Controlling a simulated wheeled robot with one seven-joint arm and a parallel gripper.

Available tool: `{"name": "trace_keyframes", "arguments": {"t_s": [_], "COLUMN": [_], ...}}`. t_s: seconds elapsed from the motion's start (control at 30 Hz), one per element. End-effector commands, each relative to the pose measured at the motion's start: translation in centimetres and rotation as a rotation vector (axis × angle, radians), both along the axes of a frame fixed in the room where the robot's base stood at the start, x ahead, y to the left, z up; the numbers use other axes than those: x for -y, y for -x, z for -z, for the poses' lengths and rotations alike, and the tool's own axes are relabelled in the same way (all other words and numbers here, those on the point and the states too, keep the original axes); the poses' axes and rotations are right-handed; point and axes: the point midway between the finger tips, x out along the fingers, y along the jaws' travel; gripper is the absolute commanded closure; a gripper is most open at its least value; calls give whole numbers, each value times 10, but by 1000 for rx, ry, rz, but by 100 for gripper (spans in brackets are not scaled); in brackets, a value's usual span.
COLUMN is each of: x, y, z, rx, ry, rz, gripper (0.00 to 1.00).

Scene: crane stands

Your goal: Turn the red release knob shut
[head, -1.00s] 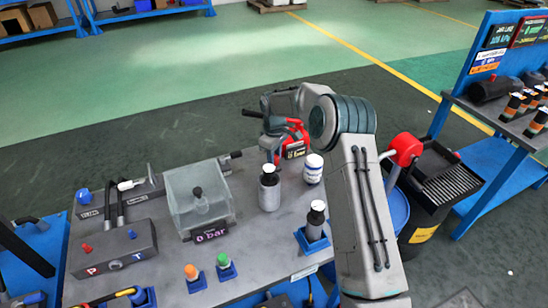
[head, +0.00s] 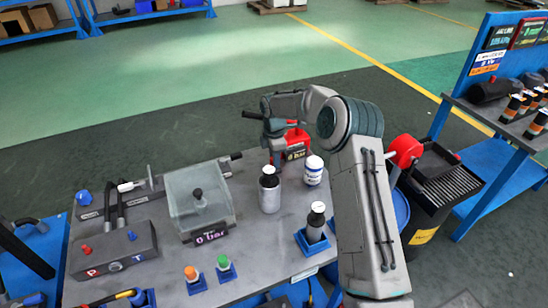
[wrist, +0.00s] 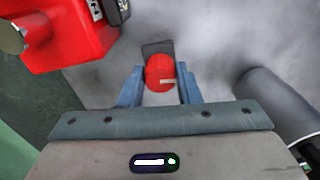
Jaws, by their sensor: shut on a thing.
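The red release knob (wrist: 160,74) shows in the middle of the wrist view, with a pale mark on its near side. My gripper (wrist: 160,88) is shut on it, with one blue-grey finger on each side. In the head view my gripper is at the table's far edge and the arm hides most of it. The knob cannot be made out there. A red pump body (head: 297,142) with a small display stands beside my gripper, and it fills the upper left of the wrist view (wrist: 70,35).
A grey-and-black bottle (head: 269,190) and a white jar (head: 313,171) stand close to the arm. A clear box (head: 200,200) with a "0 bar" display sits mid-table. A black bin (head: 440,190) stands right of my arm.

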Motion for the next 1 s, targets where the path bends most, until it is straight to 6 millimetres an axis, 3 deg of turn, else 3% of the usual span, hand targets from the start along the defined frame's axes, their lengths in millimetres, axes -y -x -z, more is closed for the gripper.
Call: {"name": "trace_keyframes", "arguments": {"t_s": [0.3, 0.83, 0.87, 0.9, 1.0], "x": [-2, -2, -2, -2, -1], "y": [0, 0, 0, 0, 0], "z": [-2, -2, -2, -2, -1], "rx": [3, 2, 2, 2, 2], "ry": [-3, -3, -3, -3, -2], "rz": [-112, -132, -132, -132, -131], "gripper": [93, 93, 62, 50, 48]}}
